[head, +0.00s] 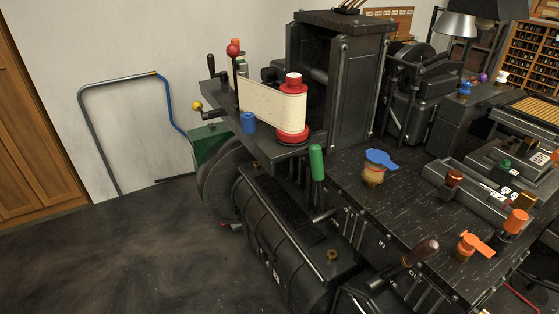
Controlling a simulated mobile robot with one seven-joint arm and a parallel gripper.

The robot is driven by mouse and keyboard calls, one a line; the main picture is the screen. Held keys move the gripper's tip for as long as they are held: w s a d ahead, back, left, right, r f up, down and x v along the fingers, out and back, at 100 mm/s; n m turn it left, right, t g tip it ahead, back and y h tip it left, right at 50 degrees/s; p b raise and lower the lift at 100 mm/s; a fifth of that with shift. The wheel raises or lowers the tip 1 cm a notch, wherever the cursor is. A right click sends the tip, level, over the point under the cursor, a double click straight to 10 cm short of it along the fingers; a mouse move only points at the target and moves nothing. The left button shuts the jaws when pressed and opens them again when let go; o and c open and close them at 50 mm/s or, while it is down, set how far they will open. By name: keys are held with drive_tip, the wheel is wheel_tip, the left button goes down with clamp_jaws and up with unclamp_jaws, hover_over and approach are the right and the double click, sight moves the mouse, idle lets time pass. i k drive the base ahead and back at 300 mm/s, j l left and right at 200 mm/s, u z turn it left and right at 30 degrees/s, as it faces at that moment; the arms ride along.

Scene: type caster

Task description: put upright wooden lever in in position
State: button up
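A lever with a brown wooden handle (420,252) leans to the upper right at the front of the black machine, its metal shaft running down to the lower left. White lettering (382,243) that looks like "IN" is on the machine edge to its left, and partly hidden letters show close to the lever. A second lever with a dark brown handle (211,62) stands nearly upright at the far left end of the machine. I cannot tell from its handle whether it is wood. My gripper is not in view.
An upright green handle (317,162) and a blue-topped knob (380,160) stand left of the tilted lever. An orange-winged knob (473,245) stands close at its right. A red spool (292,110) with cream tape sits further back. Dark floor (110,260) is clear at left.

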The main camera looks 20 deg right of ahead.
sight(424, 250)
drive_tip(key=k+j+z, duration=0.1)
drive_tip(key=z, duration=1.25)
drive_tip(key=k+l+z, duration=0.25)
drive_tip(key=l+z, duration=0.5)
drive_tip(key=l, duration=0.15)
drive_tip(key=k, duration=0.05)
